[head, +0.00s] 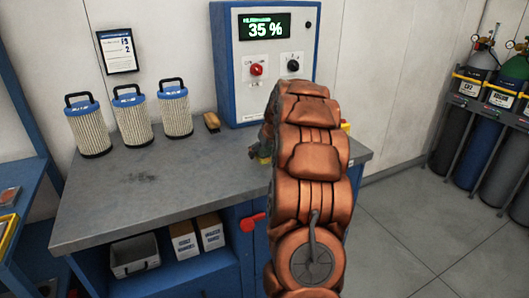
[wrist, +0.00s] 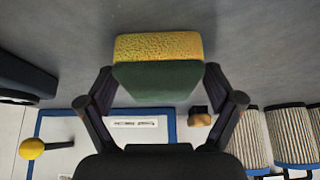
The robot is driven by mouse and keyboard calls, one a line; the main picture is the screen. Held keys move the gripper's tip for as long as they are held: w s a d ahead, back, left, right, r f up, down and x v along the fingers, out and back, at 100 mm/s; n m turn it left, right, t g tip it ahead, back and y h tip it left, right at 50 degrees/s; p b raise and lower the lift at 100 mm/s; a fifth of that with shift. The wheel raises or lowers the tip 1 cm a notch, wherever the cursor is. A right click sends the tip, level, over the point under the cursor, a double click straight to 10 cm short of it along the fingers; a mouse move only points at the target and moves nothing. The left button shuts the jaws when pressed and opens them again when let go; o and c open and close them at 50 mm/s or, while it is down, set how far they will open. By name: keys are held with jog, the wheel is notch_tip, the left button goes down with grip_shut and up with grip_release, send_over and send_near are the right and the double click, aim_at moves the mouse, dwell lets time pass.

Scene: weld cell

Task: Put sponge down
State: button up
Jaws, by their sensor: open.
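The sponge (wrist: 158,48), yellow on one face and dark green on the other, shows in the wrist view between and just beyond my fingertips. My gripper (wrist: 160,78) is open, with a finger to either side of the sponge. The sponge is seen against the grey workbench top (head: 150,185); I cannot tell whether it rests on it. In the head view my copper-coloured arm hides most of the gripper area, with only a small yellow-green patch showing at its left edge.
Several filter cartridges (head: 132,118) and a brush (head: 212,122) stand along the back of the bench. A blue control cabinet (head: 265,60) reading 35 % is behind my arm. The bench's left and front areas are clear. Gas cylinders (head: 487,110) stand at the right.

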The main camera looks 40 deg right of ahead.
jog(key=shift+r, duration=0.1)
jog(key=b+v, duration=0.2)
jog(key=v, duration=1)
jog(key=s+a+f+n+g+y, duration=0.15)
jog(key=s+a, duration=0.25)
jog(key=a, duration=1)
jog(key=s+a+f+n+g+y, duration=0.1)
jog(key=s+a+f, duration=0.15)
jog(key=a, duration=1.15)
jog(key=s+a+f+g, duration=0.1)
jog(key=s+a, duration=0.3)
jog(key=s, duration=0.4)
jog(key=s+a+f+n+g, duration=0.1)
jog(key=s+a+f, duration=0.3)
jog(key=s, duration=0.5)
jog(key=s+a+f+g, duration=0.3)
jog(key=s+a, duration=0.3)
jog(key=s, duration=0.3)
jog(key=shift+s+f, duration=0.2)
jog(key=shift+r+h, duration=0.15)
jog(key=shift+h, duration=0.1)
